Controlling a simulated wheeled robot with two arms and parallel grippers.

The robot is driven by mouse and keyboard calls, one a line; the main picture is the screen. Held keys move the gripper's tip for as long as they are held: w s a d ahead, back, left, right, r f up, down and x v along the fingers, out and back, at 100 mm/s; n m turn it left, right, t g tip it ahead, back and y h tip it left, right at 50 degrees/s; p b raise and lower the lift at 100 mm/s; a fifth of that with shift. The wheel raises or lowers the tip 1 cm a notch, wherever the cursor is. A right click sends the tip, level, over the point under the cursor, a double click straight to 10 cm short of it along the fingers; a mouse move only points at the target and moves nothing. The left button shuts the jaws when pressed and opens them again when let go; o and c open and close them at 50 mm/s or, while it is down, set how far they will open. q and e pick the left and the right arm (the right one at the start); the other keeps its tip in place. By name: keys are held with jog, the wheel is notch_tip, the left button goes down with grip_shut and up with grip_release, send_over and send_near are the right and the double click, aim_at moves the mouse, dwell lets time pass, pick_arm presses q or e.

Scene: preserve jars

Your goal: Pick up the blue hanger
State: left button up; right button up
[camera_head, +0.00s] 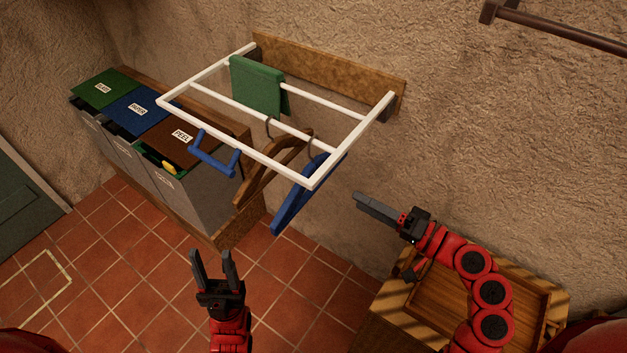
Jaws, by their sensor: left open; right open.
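The blue hanger (287,211) hangs at the right part of a white wall rack (240,153), beside a brown hanger (257,181). Its upper part is partly hidden behind the rack's front bar. My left gripper (211,256) is open and empty, over the tiled floor, below and left of the hanger in the picture. My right gripper (374,206) is to the right of the hanger, apart from it. It points left, is seen nearly side-on, and is open with nothing seen in it.
A green cloth (257,86) and a blue U-shaped piece (213,160) are also at the rack. Bins with green (101,88), blue (136,110) and brown (176,137) lids stand left. A wooden tray (510,300) lies below my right arm. A dark rail (560,25) is upper right.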

aim_at(313, 166)
jog(key=p+x, duration=0.3)
jog(key=x, duration=1.4)
jog(key=shift+f+p, duration=0.2)
jog(key=shift+p, duration=0.15)
grip_shut()
